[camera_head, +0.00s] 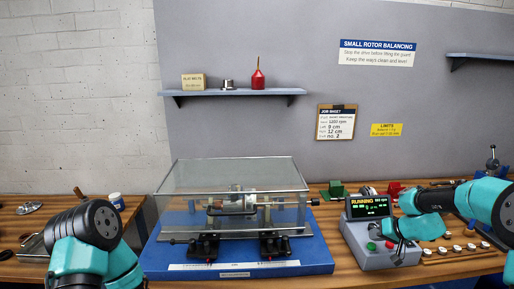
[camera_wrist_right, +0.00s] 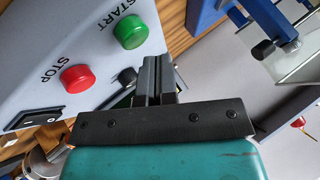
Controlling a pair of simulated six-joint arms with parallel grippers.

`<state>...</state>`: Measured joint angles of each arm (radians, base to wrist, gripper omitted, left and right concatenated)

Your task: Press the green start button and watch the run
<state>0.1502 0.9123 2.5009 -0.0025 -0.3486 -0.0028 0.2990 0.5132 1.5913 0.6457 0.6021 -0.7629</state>
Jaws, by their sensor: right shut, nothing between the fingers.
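The control box (camera_head: 378,257) stands at the right of the bench, and its display (camera_head: 368,207) reads RUNNING. Its green start button (camera_head: 371,246) also shows in the right wrist view (camera_wrist_right: 131,31), beside the START label. The red stop button (camera_wrist_right: 77,78) is below it there. My right gripper (camera_wrist_right: 157,72) is shut and empty, with its tips just off the green button and not visibly touching it. In the head view it hangs over the box. The rotor (camera_head: 236,203) sits under the closed clear guard (camera_head: 283,177). My left arm shows at lower left, but its gripper is out of view.
The blue machine base (camera_head: 310,262) fills the middle of the wooden bench. Several small weights (camera_head: 457,248) lie right of the control box. A job sheet (camera_head: 337,122) hangs on the wall panel, below and right of a shelf (camera_head: 231,92).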

